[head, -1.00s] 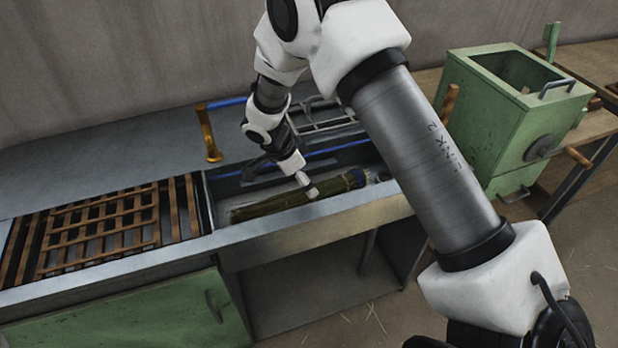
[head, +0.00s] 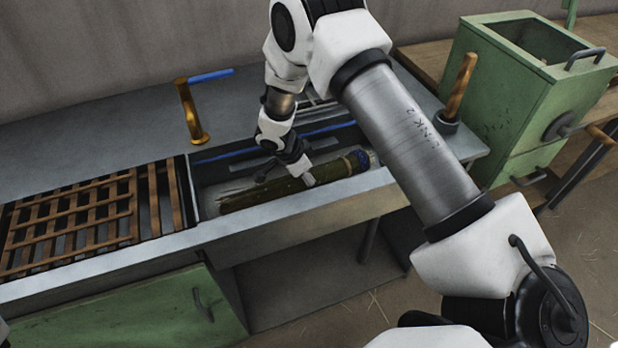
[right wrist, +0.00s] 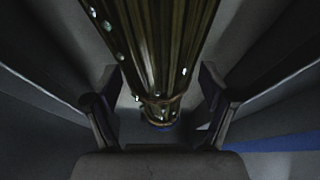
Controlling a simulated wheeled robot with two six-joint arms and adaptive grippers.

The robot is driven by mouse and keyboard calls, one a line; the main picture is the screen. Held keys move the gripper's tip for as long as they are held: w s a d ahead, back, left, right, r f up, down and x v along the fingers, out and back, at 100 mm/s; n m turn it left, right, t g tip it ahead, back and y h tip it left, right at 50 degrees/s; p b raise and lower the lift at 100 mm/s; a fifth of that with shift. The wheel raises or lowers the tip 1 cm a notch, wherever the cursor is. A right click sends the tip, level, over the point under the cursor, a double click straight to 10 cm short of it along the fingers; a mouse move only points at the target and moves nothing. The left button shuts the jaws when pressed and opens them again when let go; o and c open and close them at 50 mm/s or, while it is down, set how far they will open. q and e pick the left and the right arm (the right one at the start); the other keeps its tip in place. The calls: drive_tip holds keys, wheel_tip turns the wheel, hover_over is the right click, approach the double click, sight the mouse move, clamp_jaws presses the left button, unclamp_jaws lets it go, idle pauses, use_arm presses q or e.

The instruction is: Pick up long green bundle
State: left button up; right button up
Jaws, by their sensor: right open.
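The long green bundle (head: 270,190) lies in the sink basin (head: 212,206), with a blue band at its right end. In the right wrist view the bundle (right wrist: 157,50) is wet with drops and runs between the two fingers. My right gripper (head: 283,175) is down in the basin at the bundle, partly hidden by its own wrist. In the right wrist view its fingers (right wrist: 160,108) are open, one on each side of the bundle, with gaps showing. My left gripper is not in view.
A wooden slatted rack (head: 75,225) lies left of the basin. A brass tap (head: 190,112) with a blue lever stands behind it. A wooden handle (head: 459,85) stands upright at the counter's right end, near a green metal box (head: 505,95).

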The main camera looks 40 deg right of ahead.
drive_tip(key=shift+d+f, duration=0.1)
drive_tip(key=shift+f, duration=0.15)
drive_tip(key=shift+r, duration=0.1)
drive_tip(key=shift+c, duration=1)
drive_tip(key=c, duration=1.1)
